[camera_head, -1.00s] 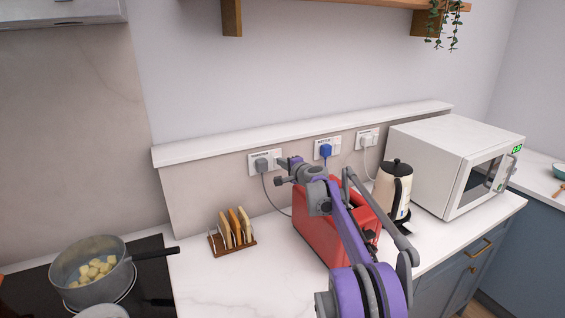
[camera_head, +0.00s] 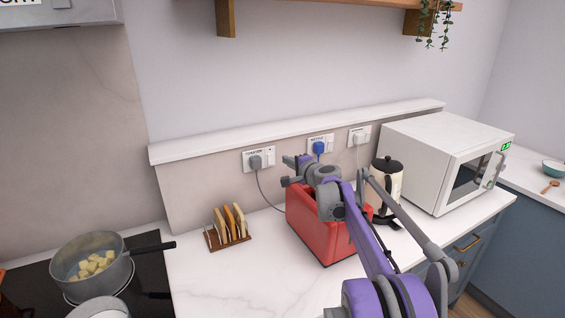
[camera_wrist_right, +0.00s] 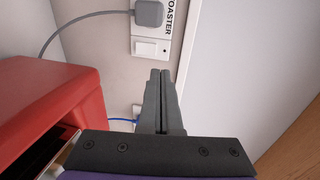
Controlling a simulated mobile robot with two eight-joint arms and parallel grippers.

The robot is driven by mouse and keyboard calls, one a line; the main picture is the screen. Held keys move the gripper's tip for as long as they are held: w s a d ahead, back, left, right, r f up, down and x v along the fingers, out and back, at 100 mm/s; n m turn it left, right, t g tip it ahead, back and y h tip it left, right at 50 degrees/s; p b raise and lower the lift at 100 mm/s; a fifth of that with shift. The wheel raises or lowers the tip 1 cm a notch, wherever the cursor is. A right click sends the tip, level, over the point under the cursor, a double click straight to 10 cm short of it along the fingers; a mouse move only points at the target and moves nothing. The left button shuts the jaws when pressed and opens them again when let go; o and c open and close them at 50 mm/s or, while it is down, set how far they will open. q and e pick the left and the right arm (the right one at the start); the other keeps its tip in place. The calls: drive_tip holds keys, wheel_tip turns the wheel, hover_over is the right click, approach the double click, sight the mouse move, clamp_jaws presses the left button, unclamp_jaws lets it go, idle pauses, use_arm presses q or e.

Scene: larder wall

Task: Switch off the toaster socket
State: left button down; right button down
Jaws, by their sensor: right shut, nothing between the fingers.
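The toaster socket (camera_head: 259,160) is a white wall plate left of the other two sockets, with a grey plug (camera_head: 256,162) in its left part. The right wrist view shows its TOASTER label, the grey plug (camera_wrist_right: 149,12) and the white rocker switch (camera_wrist_right: 148,48). A small dark dot is beside the switch; I cannot tell whether the switch is on or off. My right gripper (camera_head: 288,160) is shut and empty, just right of the plate. In the wrist view its fingertips (camera_wrist_right: 160,73) lie just below the switch, apparently apart from it. My left gripper is out of view.
The red toaster (camera_head: 318,228) stands under my right arm. A blue-plug socket (camera_head: 320,147) is close to the gripper. A toast rack (camera_head: 229,238) and a pan (camera_head: 92,262) are left. A ledge (camera_head: 300,127) runs above the sockets.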

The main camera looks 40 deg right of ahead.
drive_tip(key=s, duration=0.1)
drive_tip(key=s+r, duration=0.1)
drive_tip(key=s, duration=0.1)
drive_tip(key=shift+a+r, duration=0.2)
drive_tip(key=shift+a, duration=0.15)
drive_tip(key=s+a+f+n+g+y, duration=0.1)
drive_tip(key=s+a+f+n+y, duration=0.15)
drive_tip(key=a, duration=0.65)
drive_tip(key=s+a+f+n+g+y, duration=0.1)
drive_tip(key=s+a+f+n+g, duration=0.2)
drive_tip(key=a, duration=0.6)
drive_tip(key=s+a+f+n+y, duration=0.25)
drive_tip(key=a+n, duration=0.25)
drive_tip(key=a, duration=0.5)
drive_tip(key=s+a+f+n+g+h, duration=0.1)
drive_tip(key=s+a+f+n+g, duration=0.2)
drive_tip(key=s+a+f+n, duration=0.2)
drive_tip(key=s+a+f+n+g+h, duration=0.1)
drive_tip(key=s+a+f+n+g, duration=0.2)
drive_tip(key=s+f, duration=0.9)
drive_tip(key=s+a+n, duration=0.2)
drive_tip(key=s+a, duration=0.1)
drive_tip(key=s, duration=0.4)
drive_tip(key=shift+f, duration=0.3)
drive_tip(key=shift+s, duration=0.1)
